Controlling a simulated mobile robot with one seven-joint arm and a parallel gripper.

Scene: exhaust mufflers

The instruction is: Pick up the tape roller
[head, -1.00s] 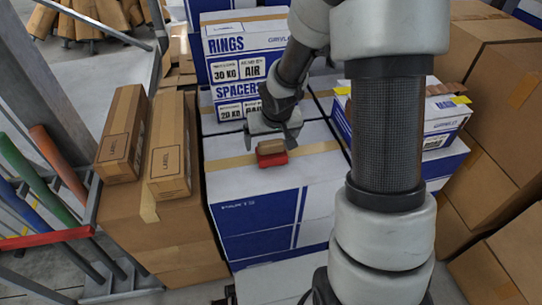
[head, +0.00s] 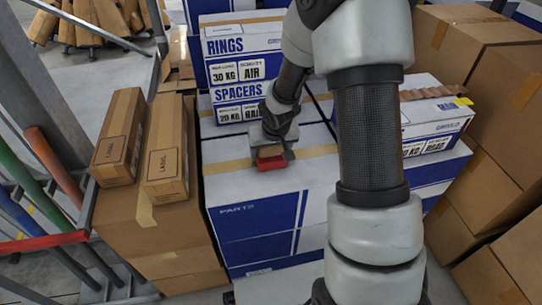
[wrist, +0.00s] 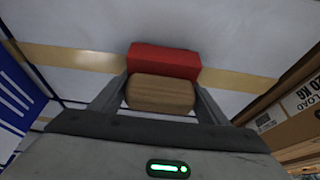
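The tape roller is probably the small object with a red block (head: 270,162) and a brown wooden-looking part (wrist: 161,93), lying on the white top of a large box (head: 235,185). In the wrist view the red block (wrist: 163,60) lies just beyond the brown part. My gripper (head: 271,155) is down over the object, one finger on each side of the brown part. The fingers look open, with narrow gaps beside it; contact is not clear. In the head view my gripper hides most of the brown part.
White-and-blue boxes marked RINGS and SPACERS (head: 240,72) stand behind. Two long cardboard boxes (head: 167,155) lie to the left, beside a rack with coloured bars (head: 50,165). A white-and-blue box (head: 437,118) and stacked cartons (head: 475,60) stand on the right.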

